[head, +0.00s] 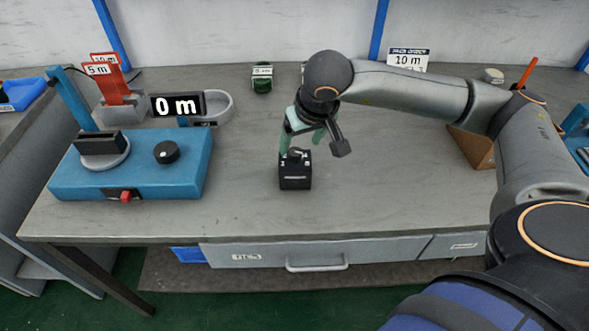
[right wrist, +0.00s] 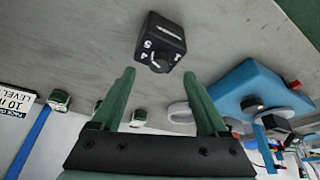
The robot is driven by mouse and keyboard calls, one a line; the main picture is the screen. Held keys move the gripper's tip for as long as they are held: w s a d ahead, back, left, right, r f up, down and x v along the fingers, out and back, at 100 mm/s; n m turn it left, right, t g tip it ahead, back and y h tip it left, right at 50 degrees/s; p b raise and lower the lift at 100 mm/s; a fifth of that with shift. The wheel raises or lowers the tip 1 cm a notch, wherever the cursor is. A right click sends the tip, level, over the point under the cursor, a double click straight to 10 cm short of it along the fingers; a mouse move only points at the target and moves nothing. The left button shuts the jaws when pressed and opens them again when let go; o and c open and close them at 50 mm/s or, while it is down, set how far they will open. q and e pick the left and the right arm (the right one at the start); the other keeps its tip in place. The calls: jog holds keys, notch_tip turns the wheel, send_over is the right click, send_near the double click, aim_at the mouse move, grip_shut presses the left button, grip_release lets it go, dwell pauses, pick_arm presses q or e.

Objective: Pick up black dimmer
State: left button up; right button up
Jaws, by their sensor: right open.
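The black dimmer (head: 295,172) is a small black box with a round knob on top, standing on the grey table in front of my right gripper in the head view. It also shows in the right wrist view (right wrist: 160,42), just beyond the fingertips. My right gripper (head: 301,147) has green fingers and is open, pointing down at the dimmer from behind. In the right wrist view the open fingers (right wrist: 158,75) have nothing between them, and the dimmer looks clear of them. My left gripper is in neither view.
A blue device (head: 185,180) with a dial and a red switch stands at the left. Behind it are a black "0 m" display (head: 177,105) and a grey round tray (head: 222,108). A green spool (head: 262,79) stands at the back.

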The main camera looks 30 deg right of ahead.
aim_at(296, 152)
jog(key=shift+x, duration=2.75)
jog(key=shift+w, duration=0.15)
grip_shut()
jog(key=shift+r, duration=0.1)
